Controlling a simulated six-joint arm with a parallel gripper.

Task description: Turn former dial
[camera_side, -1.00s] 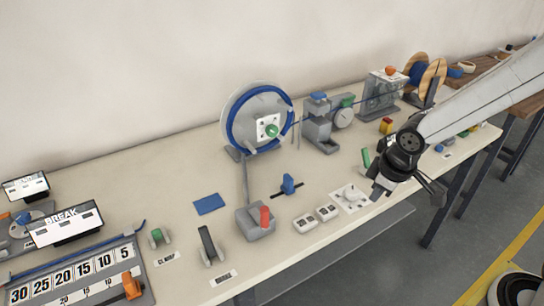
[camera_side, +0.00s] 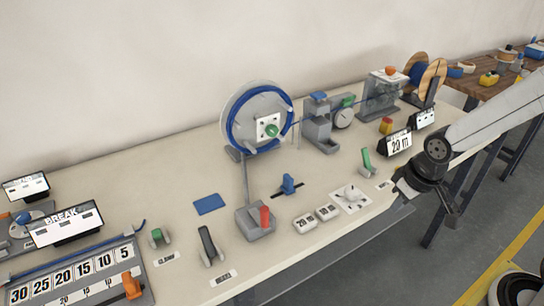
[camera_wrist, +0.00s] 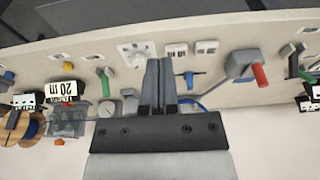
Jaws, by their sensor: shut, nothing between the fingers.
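A white plate with a white knob (camera_side: 350,196) lies near the front edge of the bench in the side view; I take this as the former dial. It also shows in the wrist view, where the dial plate (camera_wrist: 137,52) is just left of my finger tips. My gripper (camera_wrist: 160,61) is shut and empty, apart from the knob. In the side view it hangs at the bench's front edge, right of the dial. The large round former (camera_side: 257,118) with blue hose around it stands at the back of the bench.
Two white number blocks (camera_side: 316,217) sit left of the dial, with a red-handled grey block (camera_side: 257,222) beyond. A green lever (camera_side: 367,161) stands behind the dial. A display reading 20 m (camera_side: 398,143) is right of it.

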